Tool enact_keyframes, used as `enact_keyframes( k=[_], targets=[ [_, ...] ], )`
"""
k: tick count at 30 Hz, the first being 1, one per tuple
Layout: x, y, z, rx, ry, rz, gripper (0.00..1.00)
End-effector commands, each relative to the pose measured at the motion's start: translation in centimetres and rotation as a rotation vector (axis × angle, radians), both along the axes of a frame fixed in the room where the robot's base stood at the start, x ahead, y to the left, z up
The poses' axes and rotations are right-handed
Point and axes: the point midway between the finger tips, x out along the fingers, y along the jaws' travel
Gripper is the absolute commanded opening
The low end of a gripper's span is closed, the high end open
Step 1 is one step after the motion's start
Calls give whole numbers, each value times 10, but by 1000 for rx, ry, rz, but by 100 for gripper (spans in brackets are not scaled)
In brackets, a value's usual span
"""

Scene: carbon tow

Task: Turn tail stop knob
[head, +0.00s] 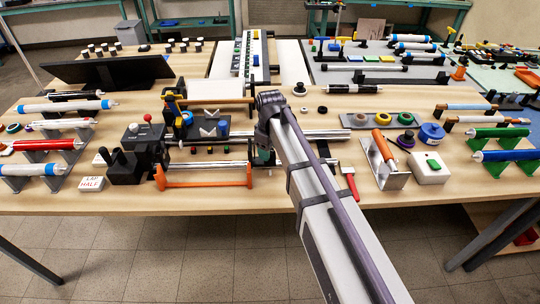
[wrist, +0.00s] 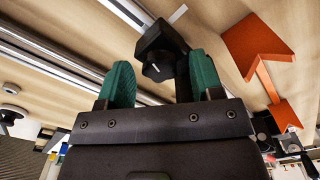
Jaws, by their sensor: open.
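The tail stop knob (wrist: 158,70) is black and round with a short white mark, on a black block (wrist: 160,38) beside the metal rails. In the wrist view it lies ahead of my gripper (wrist: 160,62), roughly between the two green fingers. The fingers are apart with nothing gripped. I cannot tell whether either finger touches the knob, or how deep it sits between them. In the head view my gripper (head: 263,155) is mostly hidden behind my arm, at the right part of the rail fixture (head: 215,138). The knob itself is hidden there.
An orange bar frame (head: 205,184) lies along the front of the fixture; an orange part (wrist: 257,45) is close right of my gripper. Rollers on stands fill the left.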

Motion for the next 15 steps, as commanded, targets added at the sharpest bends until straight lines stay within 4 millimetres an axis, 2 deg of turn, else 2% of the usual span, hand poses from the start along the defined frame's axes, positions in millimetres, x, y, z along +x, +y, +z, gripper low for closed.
enact_keyframes(
  k=[4, 15],
  targets=[
    [0, 0, 2, 0, 0, 0, 60],
    [0, 0, 2, 0, 0, 0, 24]
  ],
)
